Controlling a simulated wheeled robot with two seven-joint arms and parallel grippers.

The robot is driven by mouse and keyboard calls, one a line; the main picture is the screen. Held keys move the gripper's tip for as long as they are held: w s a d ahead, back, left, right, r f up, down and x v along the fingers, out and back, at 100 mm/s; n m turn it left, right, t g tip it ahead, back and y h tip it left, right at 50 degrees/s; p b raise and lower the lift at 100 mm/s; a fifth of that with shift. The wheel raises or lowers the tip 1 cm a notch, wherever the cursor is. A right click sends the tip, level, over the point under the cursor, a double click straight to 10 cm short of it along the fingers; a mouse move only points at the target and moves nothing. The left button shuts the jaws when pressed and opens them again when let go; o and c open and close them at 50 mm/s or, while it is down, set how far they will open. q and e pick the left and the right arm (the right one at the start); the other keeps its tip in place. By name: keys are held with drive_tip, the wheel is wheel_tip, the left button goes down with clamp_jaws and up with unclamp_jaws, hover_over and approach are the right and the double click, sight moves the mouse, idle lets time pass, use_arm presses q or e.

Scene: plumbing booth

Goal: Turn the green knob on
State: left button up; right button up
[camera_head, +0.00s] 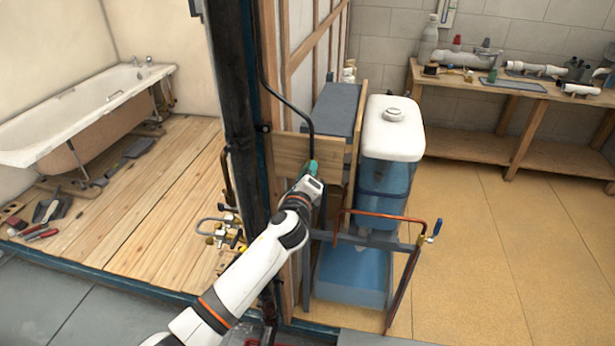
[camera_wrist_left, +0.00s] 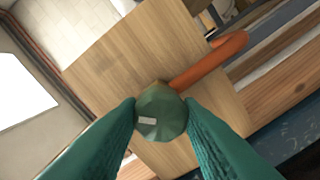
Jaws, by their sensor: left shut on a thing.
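The green knob (camera_wrist_left: 161,112) shows in the left wrist view as a faceted round knob with a small pale mark on its face. It sits in front of a wooden board, with an orange-brown pipe behind it. My left gripper (camera_wrist_left: 161,118) has its two teal fingers on either side of the knob, shut on it. In the head view my left arm reaches up from the bottom, and the left gripper (camera_head: 313,168) is at the wooden board beside the dark post. The knob is hidden there by the gripper. My right gripper is in neither view.
A blue and white tank (camera_head: 392,130) stands right of the gripper, with a copper pipe and blue-handled valve (camera_head: 435,230) in front. A dark post (camera_head: 235,120) stands close on the left. A bathtub (camera_head: 85,110) and a workbench (camera_head: 500,92) are farther off.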

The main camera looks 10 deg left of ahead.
use_arm(q)
drive_tip(key=n+b, duration=0.1)
drive_tip(key=n, duration=0.7)
drive_tip(key=shift+n+b, duration=0.3)
drive_tip(key=shift+f, duration=0.1)
idle(0.3)
drive_tip(key=o, duration=1)
drive_tip(key=shift+s, duration=0.1)
drive_tip(key=s, duration=1.2)
drive_tip(key=shift+r+b, duration=0.2)
drive_tip(key=shift+b, duration=0.2)
